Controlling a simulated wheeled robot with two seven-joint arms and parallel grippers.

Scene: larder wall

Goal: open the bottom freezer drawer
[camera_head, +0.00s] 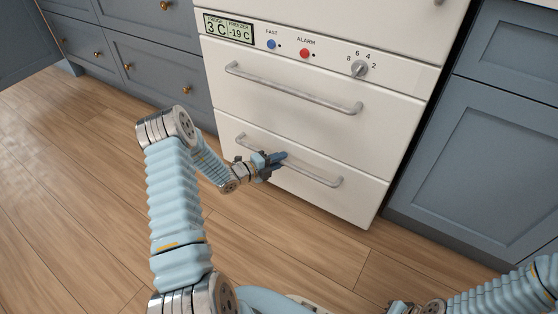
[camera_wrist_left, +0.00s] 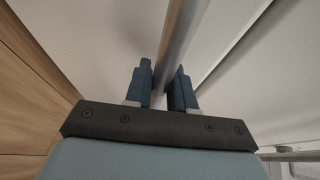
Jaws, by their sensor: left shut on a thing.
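The bottom freezer drawer (camera_head: 345,205) is the lowest white front in the head view, with a long grey bar handle (camera_head: 318,179). It looks about flush with the front above; I cannot make out a clear gap. My left gripper (camera_head: 280,158) is shut on this handle, left of its middle. In the left wrist view the bar (camera_wrist_left: 178,45) runs between the two blue fingers of the left gripper (camera_wrist_left: 163,78). My right gripper (camera_head: 402,306) shows only in part at the bottom edge of the head view, away from the drawer, and its fingers cannot be made out.
Above is another white drawer (camera_head: 290,125) with its own handle (camera_head: 295,90), under a panel with a display (camera_head: 229,27), buttons and a dial (camera_head: 359,68). Blue-grey cabinets (camera_head: 490,150) stand on both sides. The wooden floor (camera_head: 290,250) in front of the drawer is clear apart from my arms.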

